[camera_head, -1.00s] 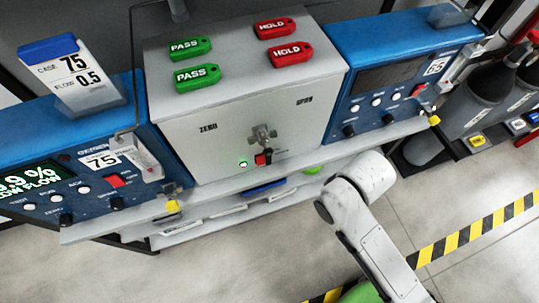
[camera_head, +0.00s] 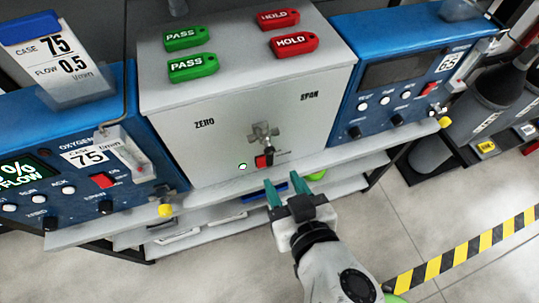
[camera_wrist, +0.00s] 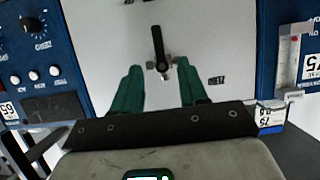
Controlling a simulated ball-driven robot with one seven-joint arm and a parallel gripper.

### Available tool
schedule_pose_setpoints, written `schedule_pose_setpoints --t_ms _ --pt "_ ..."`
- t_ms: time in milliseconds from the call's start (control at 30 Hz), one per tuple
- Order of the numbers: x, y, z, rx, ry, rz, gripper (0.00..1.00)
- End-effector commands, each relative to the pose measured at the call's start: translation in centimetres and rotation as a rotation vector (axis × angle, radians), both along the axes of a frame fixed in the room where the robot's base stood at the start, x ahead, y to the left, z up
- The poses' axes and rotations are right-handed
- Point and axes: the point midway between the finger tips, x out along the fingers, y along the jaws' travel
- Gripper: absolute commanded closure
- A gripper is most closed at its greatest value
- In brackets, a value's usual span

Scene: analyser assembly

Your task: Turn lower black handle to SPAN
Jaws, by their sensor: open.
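The black handle (camera_head: 268,151) hangs downward from a silver cross-shaped valve (camera_head: 264,131) on the front of the grey box (camera_head: 215,150). The ZERO label (camera_head: 204,123) is up and left of the valve, and the SPAN label (camera_head: 309,97) is up and right. My gripper (camera_head: 287,187) is open and empty, its green fingers in front of and below the handle, apart from it. In the upside-down wrist view, the handle (camera_wrist: 158,42) shows centred between and beyond the fingertips (camera_wrist: 159,68).
Blue analysers stand left (camera_head: 75,150) and right (camera_head: 400,75). A pale shelf edge (camera_head: 230,185) runs below the box. Green PASS (camera_head: 194,67) and red HOLD (camera_head: 294,43) tags lie on top.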

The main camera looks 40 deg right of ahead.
Motion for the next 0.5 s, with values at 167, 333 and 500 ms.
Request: schedule_pose_setpoints --t_ms 167,333,500 --pt "2.8 -1.0 -1.0 -0.002 0.001 -0.002 0.57" --pt "5.4 -1.9 -2.2 -0.001 0.002 -0.001 0.57" --pt "7.3 -2.6 -3.1 -0.001 0.004 -0.002 0.57"
